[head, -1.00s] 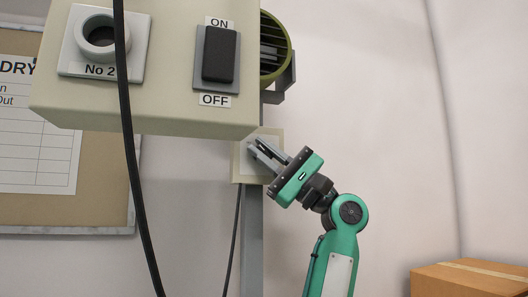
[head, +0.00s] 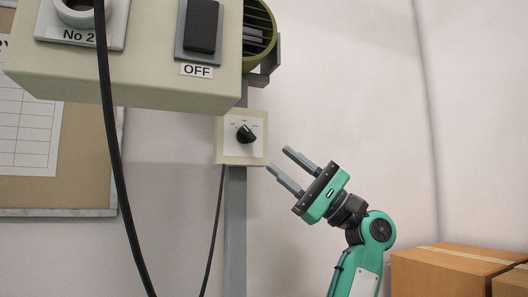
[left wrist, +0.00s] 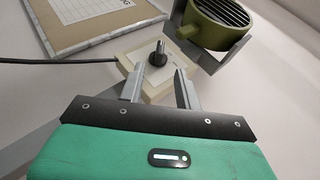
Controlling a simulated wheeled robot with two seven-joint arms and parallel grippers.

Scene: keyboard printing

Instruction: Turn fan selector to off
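The fan selector is a black rotary knob (head: 246,134) on a white-faced, cream box (head: 228,157) fixed to a grey post. Small labels sit around the knob's upper side, too small to read, and I cannot tell which one it points at. My left gripper (head: 278,159) is open and empty, to the right of and a little below the knob, its fingers pointing up-left towards it. In the left wrist view the knob (left wrist: 158,58) stands just beyond and between the two open fingertips (left wrist: 160,73), apparently not touched. My right gripper is not in view.
A cream control box (head: 140,80) with a black rocker switch (head: 202,26) hangs above left. A green fan (head: 259,30) is behind it. Black cables (head: 115,150) hang in front and below. Cardboard boxes (head: 440,272) stand at lower right. The wall area on the right is clear.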

